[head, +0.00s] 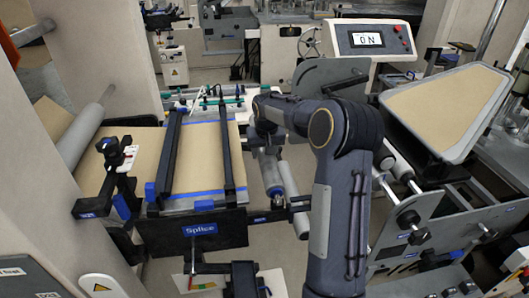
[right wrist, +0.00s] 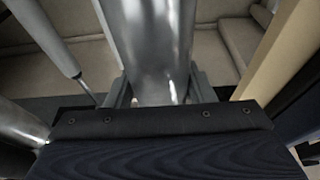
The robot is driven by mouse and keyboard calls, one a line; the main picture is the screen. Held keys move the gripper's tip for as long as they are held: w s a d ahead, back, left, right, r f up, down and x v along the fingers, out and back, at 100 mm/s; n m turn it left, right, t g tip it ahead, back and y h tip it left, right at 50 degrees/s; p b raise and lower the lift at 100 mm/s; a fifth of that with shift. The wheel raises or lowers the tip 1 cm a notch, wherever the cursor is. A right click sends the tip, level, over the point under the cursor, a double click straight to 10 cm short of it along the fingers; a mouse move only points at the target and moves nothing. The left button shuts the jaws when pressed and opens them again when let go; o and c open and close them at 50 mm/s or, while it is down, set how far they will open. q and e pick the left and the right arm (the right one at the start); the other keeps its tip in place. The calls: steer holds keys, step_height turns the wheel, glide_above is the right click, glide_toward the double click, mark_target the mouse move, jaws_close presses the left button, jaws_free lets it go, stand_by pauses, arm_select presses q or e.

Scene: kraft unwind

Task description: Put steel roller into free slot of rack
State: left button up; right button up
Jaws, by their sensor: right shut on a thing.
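My right gripper (head: 268,148) reaches in from the lower right in the head view, and my forearm hides part of it. It is shut on a shiny steel roller (head: 270,172). In the right wrist view the steel roller (right wrist: 155,50) stands between the two fingers (right wrist: 155,92), running away from the palm. A dark bar that seems part of the rack (head: 282,213) lies just below the roller in the head view; I cannot tell whether they touch. The free slot cannot be made out. My left gripper is not in view.
A grey roller (head: 289,182) lies beside the held one. The wrist view shows a grey roller (right wrist: 45,35) and a shiny cylinder (right wrist: 18,122) at left, with a beige bar (right wrist: 275,50) at right. The splice table (head: 203,160) stands left, a sloped panel (head: 445,110) right.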

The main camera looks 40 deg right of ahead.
steer(key=shift+r+p, duration=2.2)
steer(key=shift+r, duration=0.95)
steer(key=shift+r, duration=0.1)
